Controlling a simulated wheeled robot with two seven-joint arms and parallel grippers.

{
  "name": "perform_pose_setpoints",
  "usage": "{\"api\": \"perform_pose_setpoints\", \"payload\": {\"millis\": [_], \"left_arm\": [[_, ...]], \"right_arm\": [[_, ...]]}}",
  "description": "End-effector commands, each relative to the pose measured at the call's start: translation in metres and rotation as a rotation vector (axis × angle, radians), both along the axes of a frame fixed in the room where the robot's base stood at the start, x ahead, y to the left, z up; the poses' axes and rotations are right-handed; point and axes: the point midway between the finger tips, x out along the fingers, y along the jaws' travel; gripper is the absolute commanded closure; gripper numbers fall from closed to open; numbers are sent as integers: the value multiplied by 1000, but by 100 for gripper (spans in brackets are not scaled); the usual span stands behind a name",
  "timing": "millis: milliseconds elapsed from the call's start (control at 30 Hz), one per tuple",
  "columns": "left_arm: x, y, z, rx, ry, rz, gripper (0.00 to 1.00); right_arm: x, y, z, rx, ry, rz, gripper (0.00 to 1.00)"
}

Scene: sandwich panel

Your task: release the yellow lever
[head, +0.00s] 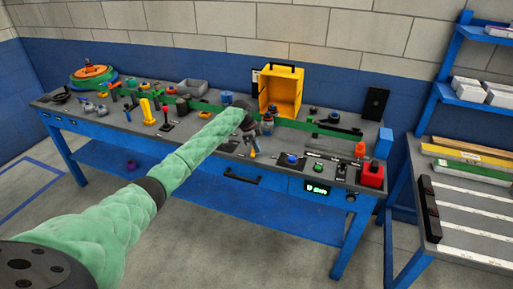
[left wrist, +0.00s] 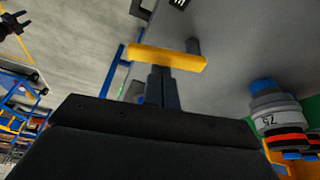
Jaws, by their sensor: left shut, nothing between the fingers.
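A yellow bar-shaped handle (left wrist: 168,57), the lever's by its look, lies across the top middle of the left wrist view. A dark post stands behind it. My left gripper (left wrist: 162,75) is shut, with its dark fingers pointing at the bar's middle. Its fingertips look close to the bar, but I cannot tell whether they touch. In the head view my left gripper (head: 251,148) is over the middle of the blue bench's panel, and my arm and gripper largely hide the spot. My right gripper is out of view.
A grey dial with a number (left wrist: 275,105) is right of the fingers. On the bench stand an open yellow box (head: 281,90), a grey bin (head: 192,88), a yellow upright piece (head: 147,111) and a red block (head: 371,175). A shelf table stands at the right.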

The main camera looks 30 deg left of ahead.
Motion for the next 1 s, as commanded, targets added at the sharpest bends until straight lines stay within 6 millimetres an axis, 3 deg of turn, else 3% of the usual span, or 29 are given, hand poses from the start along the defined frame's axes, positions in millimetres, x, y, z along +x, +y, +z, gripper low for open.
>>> {"api": "perform_pose_setpoints", "payload": {"millis": [500, 1000], "left_arm": [[5, -40, 1, -2, 0, 4, 100], [1, -28, 32, -1, -3, 5, 100]], "right_arm": [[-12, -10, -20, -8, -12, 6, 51], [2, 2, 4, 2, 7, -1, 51]]}}
